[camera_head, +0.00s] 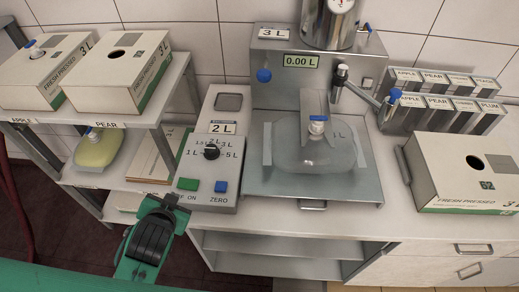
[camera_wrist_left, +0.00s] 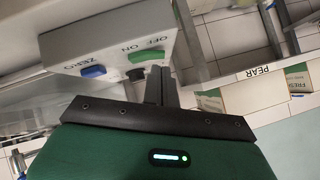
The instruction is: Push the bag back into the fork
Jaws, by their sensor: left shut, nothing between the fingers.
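The clear bag (camera_head: 312,155) lies on the metal tray of the filling machine, its white and blue cap (camera_head: 318,125) pointing up. A grey metal piece (camera_head: 313,102), seemingly the fork, stands right behind the cap. I cannot tell how deep the neck sits in it. My left gripper (camera_head: 172,203) is shut and empty at the front left corner of the control box, well left of the bag. In the left wrist view the shut fingers (camera_wrist_left: 158,84) are close to the box's buttons; contact is unclear. My right gripper is not in view.
The control box (camera_head: 220,120) with a dial, green button (camera_head: 187,184) and blue button (camera_head: 220,187) stands between gripper and tray. A filling arm (camera_head: 358,90) and an open carton (camera_head: 465,165) are to the right. A shelf with cartons (camera_head: 115,70) is at left.

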